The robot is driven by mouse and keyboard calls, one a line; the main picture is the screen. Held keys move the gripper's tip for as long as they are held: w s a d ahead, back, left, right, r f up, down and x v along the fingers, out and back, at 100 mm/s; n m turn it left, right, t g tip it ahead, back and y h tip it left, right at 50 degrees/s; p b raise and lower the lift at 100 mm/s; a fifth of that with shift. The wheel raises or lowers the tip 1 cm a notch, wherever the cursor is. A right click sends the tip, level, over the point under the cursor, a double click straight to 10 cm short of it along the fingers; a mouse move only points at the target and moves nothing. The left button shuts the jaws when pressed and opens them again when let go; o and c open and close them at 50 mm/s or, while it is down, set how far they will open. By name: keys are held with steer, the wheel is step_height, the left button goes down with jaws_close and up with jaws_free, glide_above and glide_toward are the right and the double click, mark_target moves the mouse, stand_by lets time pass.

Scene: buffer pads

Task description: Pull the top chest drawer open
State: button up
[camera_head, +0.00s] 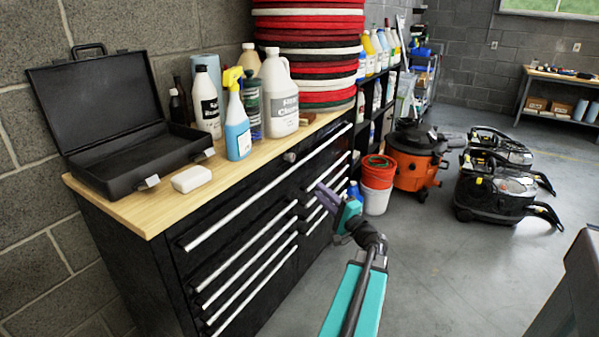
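The black tool chest (140,262) has a wooden top and stands against the block wall. Its top drawer (215,252) is wide and looks closed, with a long silver bar handle (262,192) running along its upper edge. Below it are two columns of smaller drawers with silver handles. My gripper (328,196) is in front of the chest's right-hand drawers, right of and lower in the picture than the top handle. It overlaps the right-hand drawer handles in view; I cannot tell its distance from them. Its fingers are seen from behind, and their gap is unclear.
On the chest top are an open black case (110,165), a white block (191,178), a blue spray bottle (238,130), jugs and stacked pads (305,50). Buckets (377,185), an orange vacuum (415,170) and black machines (490,185) stand beyond. The floor in front of the chest is clear.

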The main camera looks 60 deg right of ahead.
steer(key=shift+d, duration=0.1)
steer(key=p+x, duration=0.1)
steer(key=x, duration=1.2)
steer(key=shift+w+d, duration=0.15)
steer(key=shift+w, duration=0.1)
steer(key=shift+r, duration=0.15)
jaws_close()
